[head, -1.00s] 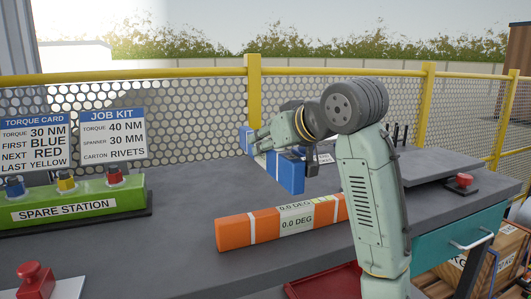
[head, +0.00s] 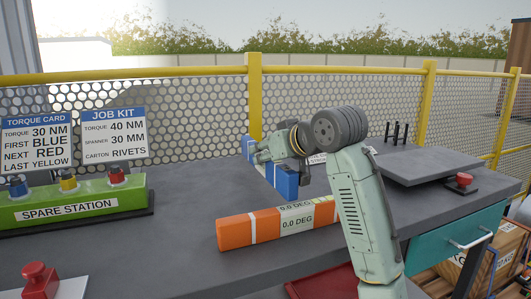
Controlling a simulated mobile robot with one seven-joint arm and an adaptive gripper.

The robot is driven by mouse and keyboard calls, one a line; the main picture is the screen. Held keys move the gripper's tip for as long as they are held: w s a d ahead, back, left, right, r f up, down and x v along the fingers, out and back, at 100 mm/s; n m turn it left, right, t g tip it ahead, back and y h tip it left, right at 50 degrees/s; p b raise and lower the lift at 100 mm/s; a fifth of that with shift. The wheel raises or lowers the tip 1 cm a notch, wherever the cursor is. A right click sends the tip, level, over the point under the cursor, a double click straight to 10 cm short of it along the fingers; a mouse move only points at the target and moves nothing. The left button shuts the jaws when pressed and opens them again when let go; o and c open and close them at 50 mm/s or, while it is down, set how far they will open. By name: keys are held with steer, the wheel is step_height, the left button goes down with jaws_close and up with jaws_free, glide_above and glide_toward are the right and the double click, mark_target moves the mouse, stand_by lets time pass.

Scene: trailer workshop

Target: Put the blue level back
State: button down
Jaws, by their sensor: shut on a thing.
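The blue level (head: 288,184) is a long bar with blue ends and a pale band. It lies lengthwise from the back of the bench toward me, near the yellow fence post. My gripper (head: 262,158) is shut on it around its middle, from the right side. The gripper and wrist hide part of the bar. Whether its underside touches the bench I cannot tell. An orange level (head: 236,231), with a pale label reading 0.0 DEG, lies on the bench in front, apart from the blue one.
A green spare station (head: 80,203) with coloured knobs stands at left, below two cards (head: 113,135). A grey raised plate (head: 425,166) and another red button (head: 460,181) are at right. The bench (head: 185,200) between station and levels is clear.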

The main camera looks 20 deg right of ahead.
steer(key=shift+f, duration=0.2)
steer(key=c, duration=1.2)
jaws_free()
steer(key=shift+c, duration=0.2)
steer(key=shift+s+r, duration=0.2)
steer(key=shift+r, duration=0.15)
steer(key=v, duration=1.1)
steer(key=shift+s+b, duration=0.3)
steer(key=shift+b, duration=0.1)
steer(key=shift+d, duration=0.15)
